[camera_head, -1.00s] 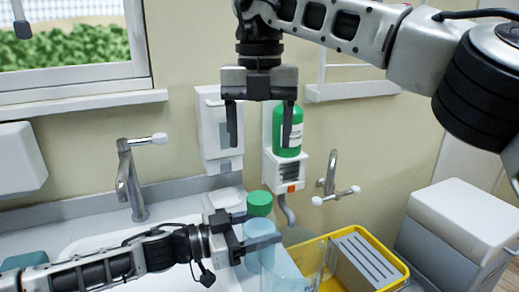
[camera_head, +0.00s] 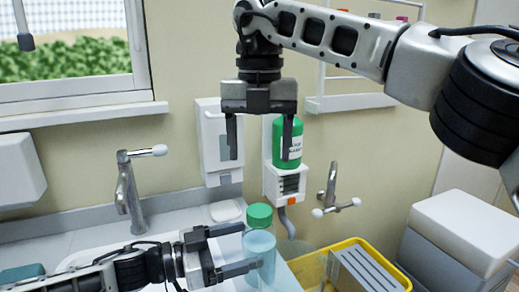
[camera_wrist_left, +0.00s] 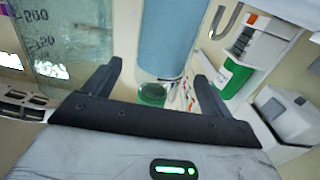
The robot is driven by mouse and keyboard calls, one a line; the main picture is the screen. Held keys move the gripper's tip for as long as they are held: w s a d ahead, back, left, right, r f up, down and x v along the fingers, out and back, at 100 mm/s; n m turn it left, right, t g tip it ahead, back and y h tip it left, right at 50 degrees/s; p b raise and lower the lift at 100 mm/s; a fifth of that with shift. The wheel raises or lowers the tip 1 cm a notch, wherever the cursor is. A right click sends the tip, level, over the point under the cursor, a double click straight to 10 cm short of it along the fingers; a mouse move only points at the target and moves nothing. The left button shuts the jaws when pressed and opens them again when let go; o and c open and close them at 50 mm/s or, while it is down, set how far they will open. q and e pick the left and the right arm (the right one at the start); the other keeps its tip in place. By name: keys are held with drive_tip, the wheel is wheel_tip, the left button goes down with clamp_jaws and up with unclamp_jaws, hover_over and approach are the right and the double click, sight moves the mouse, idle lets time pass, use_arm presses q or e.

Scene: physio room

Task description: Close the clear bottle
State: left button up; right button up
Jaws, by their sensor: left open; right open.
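The clear bottle (camera_head: 261,255) has a light-blue body and stands upright at the sink's right end. Its green cap (camera_head: 259,216) sits at the top; I cannot tell whether it is fastened. My left gripper (camera_head: 251,247) is open at the bottle, its near finger overlapping the body in the head view. In the left wrist view, which looks upside down, the bottle (camera_wrist_left: 170,40) and cap (camera_wrist_left: 152,95) show between the open fingers (camera_wrist_left: 158,72), with no clear grip. My right gripper (camera_head: 259,158) is open and empty, pointing down above the cap.
A green soap bottle (camera_head: 287,143) hangs in a wall dispenser behind the right gripper. A yellow tray (camera_head: 385,265) with a grey rack stands right of the bottle. A graduated clear vessel (camera_wrist_left: 75,40) shows in the left wrist view. Taps (camera_head: 128,190) rise behind the sink.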

use_arm(q)
drive_tip(key=b+v, duration=0.1)
drive_tip(key=v, duration=1)
drive_tip(key=shift+a, duration=0.3)
drive_tip(key=shift+s, duration=0.15)
